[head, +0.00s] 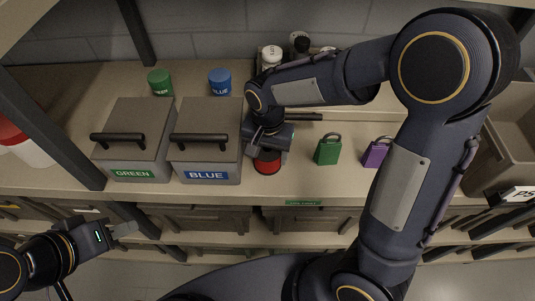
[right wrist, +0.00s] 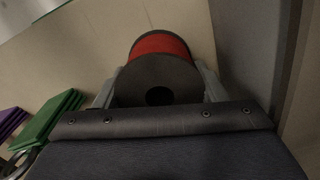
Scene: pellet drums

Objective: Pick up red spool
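The red spool (head: 267,163) stands on the shelf just right of the BLUE box. It has red winding between dark flanges. My right gripper (head: 266,148) reaches down over it from above and hides its upper part in the head view. In the right wrist view, the spool (right wrist: 160,80) sits between the two grey fingers, its dark flange with a central hole facing the camera. The fingers lie close along both sides of the flange; I cannot tell whether they press on it. My left gripper (head: 124,230) is low at the left, away from the shelf top, apparently empty.
The GREEN box (head: 131,174) and BLUE box (head: 206,176), with lids and handles, stand left of the spool. Green and blue drums (head: 220,82) stand behind.

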